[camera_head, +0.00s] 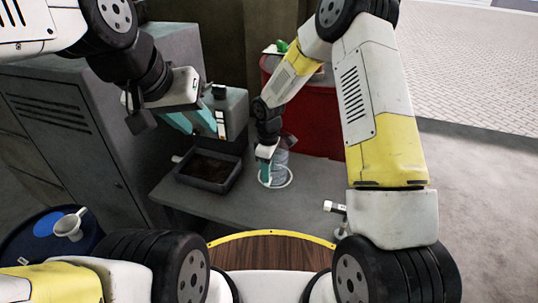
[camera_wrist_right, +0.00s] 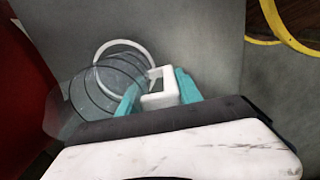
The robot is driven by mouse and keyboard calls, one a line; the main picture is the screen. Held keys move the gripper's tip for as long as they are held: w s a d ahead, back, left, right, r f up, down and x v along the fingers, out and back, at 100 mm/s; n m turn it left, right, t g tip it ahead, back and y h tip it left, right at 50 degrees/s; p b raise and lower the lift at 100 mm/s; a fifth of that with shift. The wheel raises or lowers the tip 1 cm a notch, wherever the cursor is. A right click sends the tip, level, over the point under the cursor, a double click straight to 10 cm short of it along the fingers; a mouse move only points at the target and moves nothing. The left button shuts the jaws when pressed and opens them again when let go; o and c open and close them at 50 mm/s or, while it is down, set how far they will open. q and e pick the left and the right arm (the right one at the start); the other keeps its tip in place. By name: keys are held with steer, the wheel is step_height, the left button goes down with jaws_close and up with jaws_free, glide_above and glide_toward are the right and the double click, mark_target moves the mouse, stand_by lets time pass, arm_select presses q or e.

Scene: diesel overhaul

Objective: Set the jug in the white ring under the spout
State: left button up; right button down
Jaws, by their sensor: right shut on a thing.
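The clear jug (camera_head: 281,158) stands upright at the white ring (camera_head: 289,181) on the grey bench. My right gripper (camera_head: 266,165) is shut on its white handle. In the right wrist view, the handle (camera_wrist_right: 160,88) sits between the teal fingers (camera_wrist_right: 158,98), and the see-through body (camera_wrist_right: 92,92) overlaps part of the white ring (camera_wrist_right: 121,44). I cannot tell whether the jug's base touches the bench or is fully inside the ring. My left gripper (camera_head: 192,121) is open and empty, up and left of the jug. I cannot make out the spout clearly.
A dark open tray (camera_head: 208,184) lies on the bench left of the ring. A grey box-shaped unit (camera_head: 237,112) stands behind it, and a red cabinet (camera_head: 315,125) is at the back right. A white-topped fitting (camera_head: 335,207) is at the right. The bench front is clear.

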steer(key=c, duration=0.8)
jaws_free()
steer(key=shift+f, duration=0.1)
step_height(320, 180, up, 11)
steer(key=shift+r, duration=0.1)
steer(key=shift+d+r, duration=0.15)
steer(key=shift+r, duration=0.6)
steer(key=s+d+r+m+t, duration=0.25)
steer(key=s+d+r, duration=0.25)
steer(key=r, duration=0.3)
steer(key=s+d+r+m+t, duration=0.1)
steer(key=s+d+r+m, duration=0.35)
steer(key=r, duration=0.35)
steer(key=s+d+r+m+t+y, duration=0.1)
steer(key=s+d+r+m, duration=0.1)
steer(key=s, duration=0.5)
steer(key=s+d+r+m+t+y, duration=0.1)
steer(key=s+d+r+m, duration=0.2)
steer(key=s, duration=0.3)
steer(key=shift+s+d+m+t, duration=0.25)
steer(key=shift+s+m+t, duration=0.15)
steer(key=shift+m, duration=0.5)
